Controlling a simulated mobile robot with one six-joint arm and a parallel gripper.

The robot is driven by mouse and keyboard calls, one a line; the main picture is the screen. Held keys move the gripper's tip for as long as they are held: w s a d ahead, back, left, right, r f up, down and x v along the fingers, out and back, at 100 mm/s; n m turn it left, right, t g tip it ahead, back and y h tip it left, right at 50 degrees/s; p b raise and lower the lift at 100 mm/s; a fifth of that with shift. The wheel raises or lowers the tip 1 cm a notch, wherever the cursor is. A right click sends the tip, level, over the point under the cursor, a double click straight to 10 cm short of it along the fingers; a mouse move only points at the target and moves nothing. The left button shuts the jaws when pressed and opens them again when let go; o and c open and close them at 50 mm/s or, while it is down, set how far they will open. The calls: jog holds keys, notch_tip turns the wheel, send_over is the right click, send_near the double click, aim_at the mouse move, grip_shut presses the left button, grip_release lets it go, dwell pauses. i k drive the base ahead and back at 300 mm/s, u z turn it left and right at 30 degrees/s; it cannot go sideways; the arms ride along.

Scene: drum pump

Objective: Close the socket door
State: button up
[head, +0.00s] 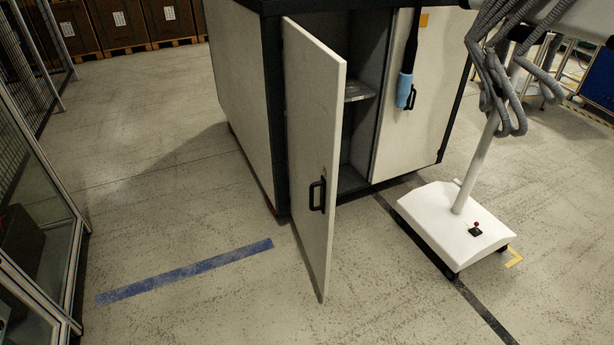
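A white cabinet (240,85) with a dark top and frame stands in the middle of the head view. Its left door (310,130) is hinged on the left and stands wide open, swung out towards me. A black handle (317,195) is on this door. The right door (428,105) is shut and has a black handle of its own. Behind the open door I see a dark interior with a shelf (357,91). No label shows which door is the socket door. My gripper is not in view.
A black rod with a blue sleeve (404,90) hangs before the right door. A white wheeled base (450,228) with a pole and grey hoses stands at the right. A glass-panelled frame (50,200) is at the left. The floor before the open door is clear.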

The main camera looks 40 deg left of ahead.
aim_at(316, 75)
jog(key=z, duration=1.55)
jog(key=k, duration=0.1)
jog(key=u, duration=3.15)
jog(key=i, duration=1)
jog(key=u, duration=0.45)
jog(key=k, duration=1.15)
jog(key=u, duration=0.6)
